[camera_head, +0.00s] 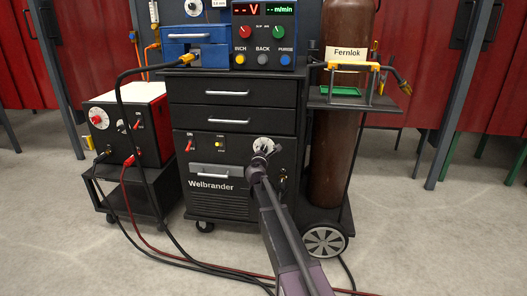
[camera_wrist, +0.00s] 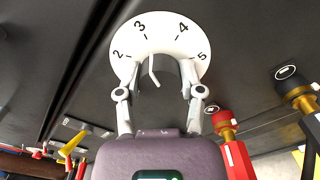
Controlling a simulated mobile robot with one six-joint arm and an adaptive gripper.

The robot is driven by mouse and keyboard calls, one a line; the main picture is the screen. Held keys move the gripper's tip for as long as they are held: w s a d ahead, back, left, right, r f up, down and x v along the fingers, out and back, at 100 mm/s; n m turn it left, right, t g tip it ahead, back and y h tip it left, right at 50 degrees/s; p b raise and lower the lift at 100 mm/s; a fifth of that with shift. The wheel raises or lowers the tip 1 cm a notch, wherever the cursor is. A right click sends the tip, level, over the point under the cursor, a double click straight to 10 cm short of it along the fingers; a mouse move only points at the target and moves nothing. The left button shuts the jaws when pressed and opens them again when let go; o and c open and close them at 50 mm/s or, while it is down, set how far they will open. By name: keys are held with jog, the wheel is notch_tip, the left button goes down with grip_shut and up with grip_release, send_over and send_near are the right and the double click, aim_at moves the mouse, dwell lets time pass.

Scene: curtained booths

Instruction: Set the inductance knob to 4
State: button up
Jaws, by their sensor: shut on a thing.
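The inductance knob (camera_wrist: 160,70) is dark and sits at the middle of a white round dial (camera_wrist: 161,30) marked 2, 3, 4 and 5. A pale pointer line on the knob points up and slightly left, seemingly between 3 and 4 and nearer 3. My gripper (camera_wrist: 160,82) is shut on the knob, one finger on each side. In the head view the dial (camera_head: 263,143) is on the right of the welder's (camera_head: 218,202) black front panel, and my gripper (camera_head: 262,155) covers the knob and the dial's lower part.
Red (camera_wrist: 221,122) and black (camera_wrist: 297,88) cable plugs are close to the right of my gripper. A red-and-white power unit (camera_head: 128,125) stands left of the welder, and a gas cylinder (camera_head: 333,150) right. Cables (camera_head: 215,268) lie across the floor in front.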

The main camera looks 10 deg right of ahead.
jog(key=shift+w+m, duration=0.1)
jog(key=shift+m, duration=0.3)
jog(key=m, duration=0.9)
jog(key=shift+d, duration=0.15)
dwell(0.4)
jog(key=o, duration=1.2)
jog(key=shift+c, duration=0.2)
jog(key=shift+s, duration=0.2)
jog(key=v, duration=1.1)
jog(key=shift+s, duration=0.3)
